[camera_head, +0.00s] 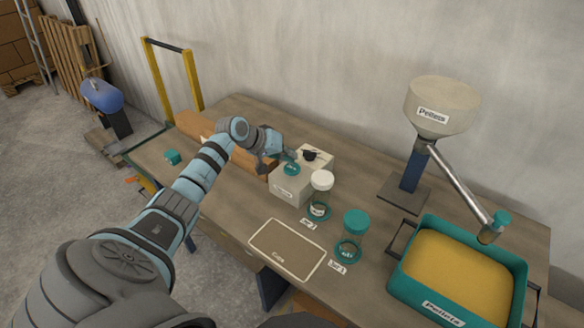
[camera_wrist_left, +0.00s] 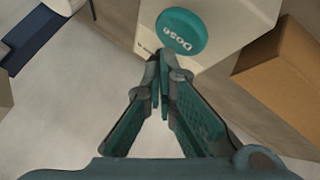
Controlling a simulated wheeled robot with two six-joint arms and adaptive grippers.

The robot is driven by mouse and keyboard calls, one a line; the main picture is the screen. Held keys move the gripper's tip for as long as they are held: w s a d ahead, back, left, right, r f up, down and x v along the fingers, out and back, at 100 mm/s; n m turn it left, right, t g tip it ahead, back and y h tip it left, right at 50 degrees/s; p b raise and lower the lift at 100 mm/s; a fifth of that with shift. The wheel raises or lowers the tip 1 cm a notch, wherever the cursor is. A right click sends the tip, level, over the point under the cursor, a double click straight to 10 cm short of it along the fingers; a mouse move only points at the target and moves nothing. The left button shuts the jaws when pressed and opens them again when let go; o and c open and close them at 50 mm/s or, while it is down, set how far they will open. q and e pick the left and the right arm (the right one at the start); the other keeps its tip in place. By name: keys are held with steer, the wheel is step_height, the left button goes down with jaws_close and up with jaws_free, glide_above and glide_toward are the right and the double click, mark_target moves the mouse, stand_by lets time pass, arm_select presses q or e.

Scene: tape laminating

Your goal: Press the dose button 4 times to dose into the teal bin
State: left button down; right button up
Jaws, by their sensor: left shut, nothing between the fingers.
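The teal round dose button (camera_head: 291,169) sits on a white box (camera_head: 288,188) at the middle of the bench. In the left wrist view the button (camera_wrist_left: 182,31), lettered "Dose", lies just beyond my fingertips. My left gripper (camera_head: 289,157) is shut and empty, close over the button; I cannot tell whether it touches. It also shows in the wrist view (camera_wrist_left: 163,72). The teal bin (camera_head: 404,292), labelled Pellets, stands at the right and holds yellow pellets (camera_head: 458,266). The beige hopper (camera_head: 441,105) has a sloping tube (camera_head: 462,187) ending above the bin. My right gripper is not in view.
A white-lidded jar (camera_head: 321,190) and a teal-lidded jar (camera_head: 354,230) stand right of the box. A flat tan mat (camera_head: 287,249) lies in front. A brown cardboard box (camera_wrist_left: 287,68) is beside the white box. A wall closes off the back.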

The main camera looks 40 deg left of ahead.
mark_target(290, 166)
arm_select(q)
steer(key=shift+f, duration=0.1)
steer(key=shift+f, duration=0.35)
steer(key=shift+f+b, duration=0.35)
steer(key=shift+f, duration=0.2)
stand_by(0.7)
steer(key=shift+r, duration=0.1)
steer(key=shift+r+p, duration=0.9)
steer(key=shift+p, duration=0.15)
step_height(290, 166, up, 5)
steer(key=p, duration=0.5)
steer(key=shift+r, duration=0.1)
